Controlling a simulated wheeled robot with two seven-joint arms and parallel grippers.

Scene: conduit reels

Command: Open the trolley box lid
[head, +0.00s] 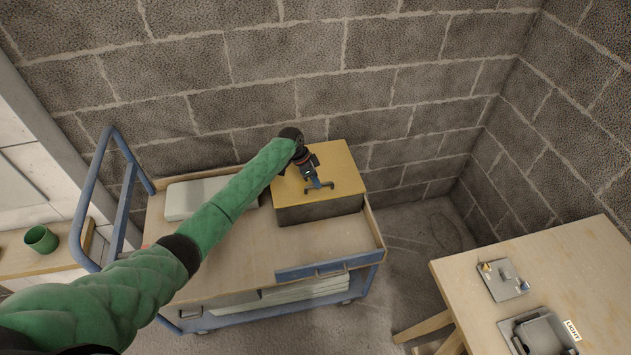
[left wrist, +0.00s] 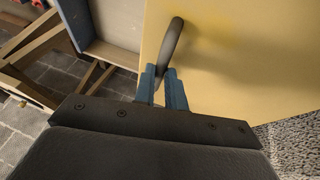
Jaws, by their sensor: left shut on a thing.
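The trolley box (head: 322,209) has dark sides and stands at the right end of the blue-framed trolley (head: 232,258). Its yellow lid (head: 343,168) lies flat on top and looks closed. The lid also fills much of the left wrist view (left wrist: 245,60). A dark curved handle (left wrist: 172,42) stands on the lid. My left gripper (head: 315,182) is over the lid, with its blue fingers (left wrist: 163,86) shut on the handle. The fingers hide part of the handle. My right gripper is not in view.
A pale case (head: 190,200) lies on the trolley left of the box, partly behind my left arm. A block wall (head: 300,60) stands close behind the trolley. A wooden table (head: 590,270) with grey trays is at the right. Floor (head: 420,235) between is clear.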

